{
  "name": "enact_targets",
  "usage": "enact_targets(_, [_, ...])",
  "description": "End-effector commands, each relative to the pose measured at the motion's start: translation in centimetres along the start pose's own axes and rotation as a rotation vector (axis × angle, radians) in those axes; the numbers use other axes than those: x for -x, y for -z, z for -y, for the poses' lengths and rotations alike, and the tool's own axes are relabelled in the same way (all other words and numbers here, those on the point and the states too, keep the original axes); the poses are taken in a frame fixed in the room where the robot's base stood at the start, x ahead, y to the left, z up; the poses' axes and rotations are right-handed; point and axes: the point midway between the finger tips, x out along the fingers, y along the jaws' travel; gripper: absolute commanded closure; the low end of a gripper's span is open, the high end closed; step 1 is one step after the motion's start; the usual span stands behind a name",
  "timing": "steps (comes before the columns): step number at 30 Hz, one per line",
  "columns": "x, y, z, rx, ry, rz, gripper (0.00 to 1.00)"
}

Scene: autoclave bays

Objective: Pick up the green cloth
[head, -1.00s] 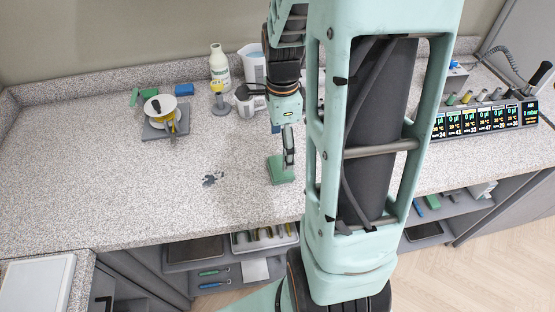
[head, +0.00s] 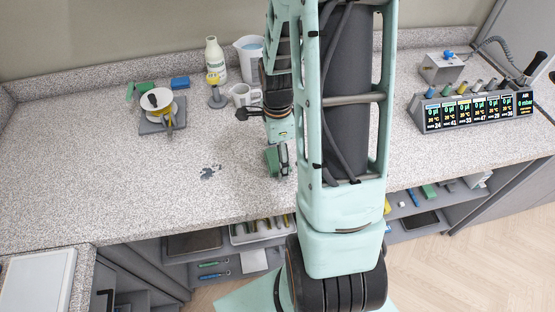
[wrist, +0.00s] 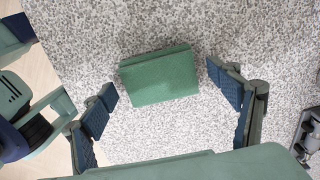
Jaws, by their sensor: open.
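The green cloth (wrist: 160,77) is a small, thick folded rectangle lying flat on the speckled counter. In the wrist view it lies between my two fingertips, slightly tilted, with bare counter showing on both sides. In the head view the cloth (head: 271,160) is partly hidden by my gripper (head: 284,156), which is low over it. In the wrist view my gripper (wrist: 160,84) is open and empty, its blue-padded fingers spread wider than the cloth. I cannot tell the exact height of the fingertips above the counter.
A mug (head: 241,95), jug (head: 249,58) and white bottle (head: 215,60) stand behind my gripper. A balance-like device (head: 163,112) is at back left. A display rack (head: 470,110) is at right.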

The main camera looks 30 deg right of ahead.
Motion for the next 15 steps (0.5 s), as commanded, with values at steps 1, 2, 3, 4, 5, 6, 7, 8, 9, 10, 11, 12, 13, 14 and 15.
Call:
enact_targets(1, [0.01,0.0,0.0,0.0,0.0,0.0,0.18])
enact_targets(2, [0.01,0.01,0.0,0.0,0.0,0.0,0.2])
enact_targets(3, [0.02,0.01,0.0,0.0,0.0,0.0,0.25])
enact_targets(4, [0.02,0.01,0.0,0.0,0.0,0.0,0.28])
enact_targets(5, [0.02,0.01,0.0,0.0,0.0,0.0,0.31])
enact_targets(6, [0.02,0.01,0.0,0.0,0.0,0.0,0.36])
enact_targets(7, [0.03,0.01,0.0,0.0,0.0,0.0,0.39])
enact_targets(8, [0.03,0.01,0.0,0.0,0.0,0.0,0.42])
enact_targets(9, [0.03,0.01,0.0,0.0,0.0,0.0,0.47])
enact_targets(10, [0.03,0.01,0.0,0.0,0.0,0.0,0.5])
enact_targets(11, [0.03,0.01,0.0,0.0,0.0,0.0,0.51])
enact_targets(12, [0.03,0.01,0.0,0.0,0.0,0.0,0.51])
enact_targets(13, [0.04,0.01,0.0,0.0,0.0,0.0,0.51])
enact_targets(14, [0.04,0.01,0.0,0.0,0.0,0.0,0.51])
enact_targets(15, [0.04,0.01,0.0,0.0,0.0,0.0,0.51])
